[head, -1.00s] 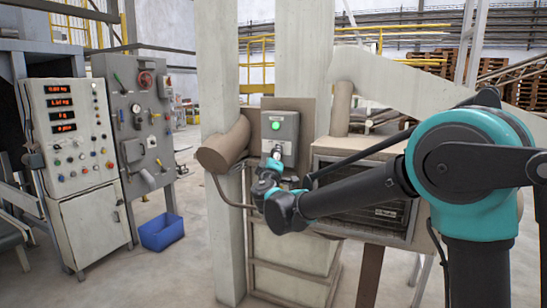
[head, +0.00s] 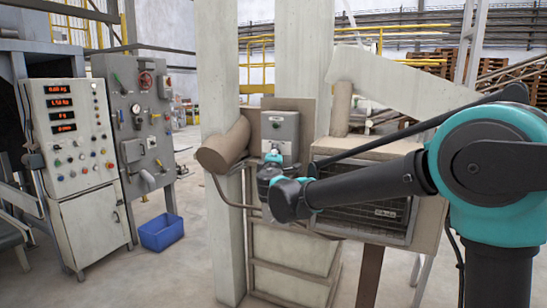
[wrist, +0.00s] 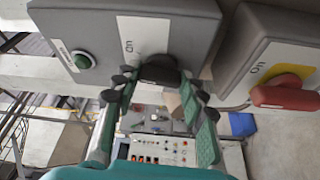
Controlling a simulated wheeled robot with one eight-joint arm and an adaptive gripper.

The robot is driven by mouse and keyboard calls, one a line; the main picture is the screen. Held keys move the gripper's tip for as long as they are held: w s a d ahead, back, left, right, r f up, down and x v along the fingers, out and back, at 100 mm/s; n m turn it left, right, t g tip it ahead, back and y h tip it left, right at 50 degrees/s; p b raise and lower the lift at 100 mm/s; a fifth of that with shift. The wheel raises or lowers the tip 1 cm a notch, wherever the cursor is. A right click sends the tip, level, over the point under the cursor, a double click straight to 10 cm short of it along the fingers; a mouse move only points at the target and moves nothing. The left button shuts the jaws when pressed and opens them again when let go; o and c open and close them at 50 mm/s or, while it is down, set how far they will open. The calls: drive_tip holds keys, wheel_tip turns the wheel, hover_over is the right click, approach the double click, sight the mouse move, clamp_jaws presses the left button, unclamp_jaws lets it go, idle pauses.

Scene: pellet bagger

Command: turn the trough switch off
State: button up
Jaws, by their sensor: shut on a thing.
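The wrist view shows the box (wrist: 195,20) tilted, with a white plate marked "On", a dark green lamp (wrist: 82,61) and a black knob (wrist: 160,70). The lamp looks unlit. My gripper (wrist: 156,82) has its fingers on both sides of the knob and is shut on it. In the head view my gripper (head: 273,158) is at the lower front of the box, and my wrist hides the knob.
A second grey box with a red handle (wrist: 285,96) on a yellow plate is close beside the gripper. A brown cylinder (head: 222,148) sticks out left of the switch. A grilled cabinet (head: 375,212) is below my forearm. A control cabinet (head: 75,150) and blue bin (head: 161,232) stand left.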

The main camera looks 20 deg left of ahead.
drive_tip(key=shift+r+n+g+h, duration=0.1)
drive_tip(key=shift+n+g+h, duration=0.45)
drive_tip(key=shift+n, duration=1.05)
drive_tip(key=shift+r+n+g+h, duration=0.1)
drive_tip(key=shift+n+g+h, duration=0.4)
drive_tip(key=shift+n, duration=1.1)
drive_tip(key=o, duration=1.2)
drive_tip(key=shift+c, duration=0.2)
drive_tip(key=v, duration=1.2)
drive_tip(key=shift+w+d, duration=0.1)
drive_tip(key=shift+d, duration=0.15)
